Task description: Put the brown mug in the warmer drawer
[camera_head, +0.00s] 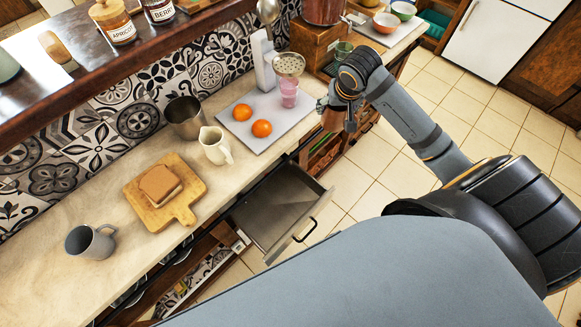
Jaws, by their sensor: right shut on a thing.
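My right gripper (334,106) is at the upper middle, beyond the far end of the open drawer and beside the counter edge. It is shut on a small brown thing, which looks like the brown mug (333,121); the fingers and arm hide much of it. The warmer drawer (270,212) is pulled out below the counter front. Its grey metal inside looks empty, and its dark handle is on the front. The held mug is apart from the drawer, farther back. My left gripper is out of view.
On the counter (120,262) stand a grey mug (88,243), a wooden board (170,212) with bread, a cream jug (215,147), a metal cup (184,118), and a tray (258,138) with two oranges and a pink glass (289,93). Tiled floor (365,165) lies right of the drawer.

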